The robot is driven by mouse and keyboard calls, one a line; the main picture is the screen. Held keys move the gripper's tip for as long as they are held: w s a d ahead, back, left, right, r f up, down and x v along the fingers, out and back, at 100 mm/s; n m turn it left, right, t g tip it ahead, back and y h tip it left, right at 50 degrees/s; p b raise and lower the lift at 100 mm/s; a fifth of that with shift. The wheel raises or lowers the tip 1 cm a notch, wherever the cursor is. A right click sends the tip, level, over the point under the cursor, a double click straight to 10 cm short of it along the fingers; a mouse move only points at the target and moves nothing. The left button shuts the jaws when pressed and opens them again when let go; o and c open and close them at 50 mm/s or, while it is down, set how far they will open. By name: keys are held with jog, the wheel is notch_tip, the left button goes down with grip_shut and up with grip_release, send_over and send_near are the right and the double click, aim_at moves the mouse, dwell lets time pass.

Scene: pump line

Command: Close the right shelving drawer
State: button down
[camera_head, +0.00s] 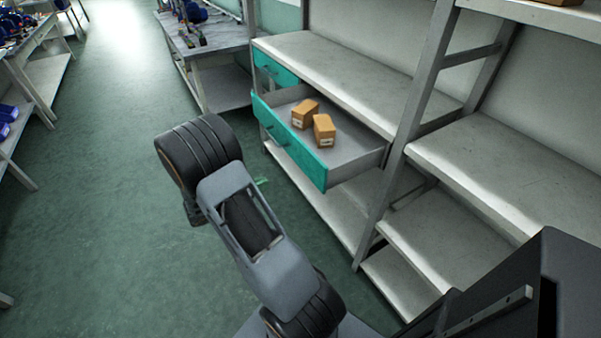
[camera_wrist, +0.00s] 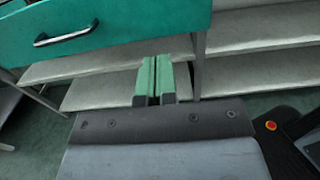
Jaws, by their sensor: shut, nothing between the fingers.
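The open drawer (camera_head: 292,150) has a teal front and grey inside, and it sticks out from the shelving unit. Two small brown boxes lie in it, one (camera_head: 305,113) behind the other (camera_head: 324,130). In the wrist view its teal front (camera_wrist: 110,28) with a metal handle (camera_wrist: 66,36) fills the upper left. My gripper (camera_wrist: 155,78) is shut and empty, its green fingers together just below the drawer front's lower edge in the picture. I cannot tell whether they touch it. In the head view my arm hides most of the gripper; only a green fingertip shows.
Another teal drawer (camera_head: 274,68) sits farther back and looks shut. Grey shelves (camera_head: 480,170) and a metal upright (camera_head: 405,130) stand to the right. A workbench (camera_head: 205,40) is at the back, and another stands at the far left. The green floor (camera_head: 90,200) on the left is clear.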

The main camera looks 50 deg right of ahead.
aim_at(308, 165)
jog(key=x, duration=1.3)
jog(key=shift+d, duration=0.25)
